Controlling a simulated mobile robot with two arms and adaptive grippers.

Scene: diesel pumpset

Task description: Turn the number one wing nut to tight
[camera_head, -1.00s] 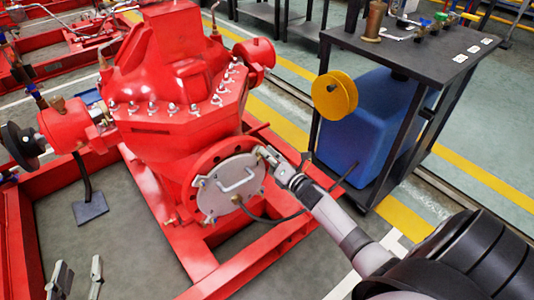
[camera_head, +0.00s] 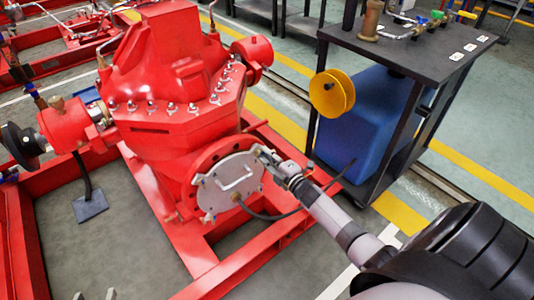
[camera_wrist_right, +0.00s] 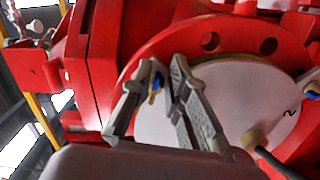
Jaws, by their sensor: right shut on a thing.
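A round grey cover plate (camera_head: 229,183) with a bar handle is on the red pump's front flange. My right gripper (camera_head: 265,154) is at the plate's upper right edge. In the right wrist view my right gripper (camera_wrist_right: 163,75) is shut on a small wing nut (camera_wrist_right: 156,83) with blue on it, mostly hidden between the fingers. Its number cannot be read. Another blue-tipped wing nut (camera_wrist_right: 312,90) shows at the right edge, near a "2" on the plate. My left gripper (camera_head: 95,296) shows only as two separated fingertips at the bottom left.
The red pump body (camera_head: 180,75) stands above the plate on a red base frame (camera_head: 240,262). A black hose (camera_head: 275,217) runs from the plate's lower edge. A black stand (camera_head: 410,40) with a blue tank (camera_head: 365,125) and yellow wheel (camera_head: 331,93) stands right.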

